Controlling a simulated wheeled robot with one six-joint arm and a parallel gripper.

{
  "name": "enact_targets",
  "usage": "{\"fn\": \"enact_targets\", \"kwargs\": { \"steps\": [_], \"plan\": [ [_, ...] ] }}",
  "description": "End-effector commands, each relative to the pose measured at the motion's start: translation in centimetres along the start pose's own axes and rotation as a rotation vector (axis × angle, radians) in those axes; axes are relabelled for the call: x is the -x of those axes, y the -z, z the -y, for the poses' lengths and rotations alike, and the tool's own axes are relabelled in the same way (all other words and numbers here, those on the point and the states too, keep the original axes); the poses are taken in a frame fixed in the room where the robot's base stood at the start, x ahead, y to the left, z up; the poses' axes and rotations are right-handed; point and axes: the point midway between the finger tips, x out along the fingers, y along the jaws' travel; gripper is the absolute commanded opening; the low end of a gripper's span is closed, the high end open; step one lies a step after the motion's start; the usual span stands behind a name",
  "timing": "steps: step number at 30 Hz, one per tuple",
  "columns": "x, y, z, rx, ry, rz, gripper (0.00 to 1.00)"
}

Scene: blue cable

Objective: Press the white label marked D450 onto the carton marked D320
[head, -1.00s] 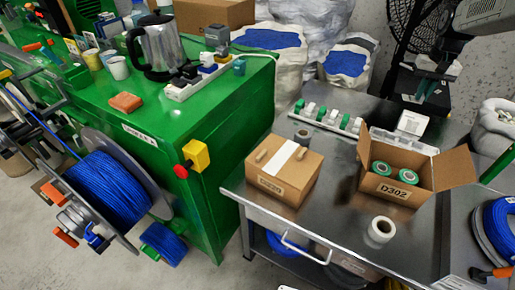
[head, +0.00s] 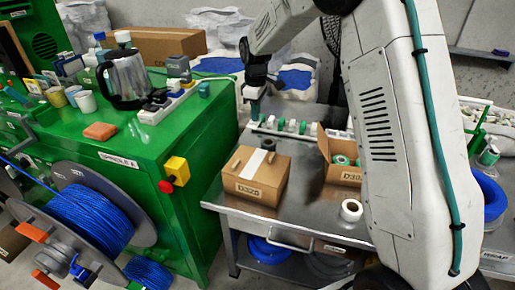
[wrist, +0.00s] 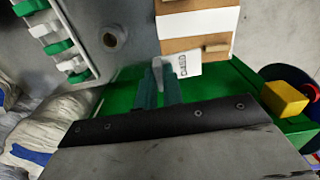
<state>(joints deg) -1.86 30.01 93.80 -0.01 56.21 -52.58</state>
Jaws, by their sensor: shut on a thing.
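The closed brown carton marked D320 (head: 255,176) sits on the steel table's left part, with a pale strip across its top. In the wrist view the carton (wrist: 200,46) is at top centre. My gripper (head: 254,96) is above and behind the carton in the head view. In the wrist view its teal fingers (wrist: 164,82) are shut on a white label (wrist: 186,65) with dark, inverted print too small to read surely. The label overlaps the carton's edge in that view; I cannot tell whether they touch.
An open carton marked D302 (head: 338,165) stands right of the closed one, partly hidden by my arm. A white roll (head: 351,210) lies near the table's front. A spool rack (head: 290,128) is behind. The green bench (head: 200,140) is at left.

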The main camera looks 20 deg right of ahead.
Motion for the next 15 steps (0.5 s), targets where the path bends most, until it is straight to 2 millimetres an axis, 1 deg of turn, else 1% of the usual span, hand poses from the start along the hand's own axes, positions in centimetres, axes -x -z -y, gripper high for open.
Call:
{"fn": "enact_targets", "kwargs": {
  "steps": [1,9,12,15],
  "plan": [
    [-0.4,-0.4,1.3,0.133,0.001,0.001,0.0],
    [-2.9,-3.1,7.4,0.889,0.001,0.0,0.0],
    [-3.6,-4.0,9.3,1.12,0.001,0.0,0.0],
    [-4.1,-4.7,10.7,1.295,0.001,0.0,0.0]
  ]
}}
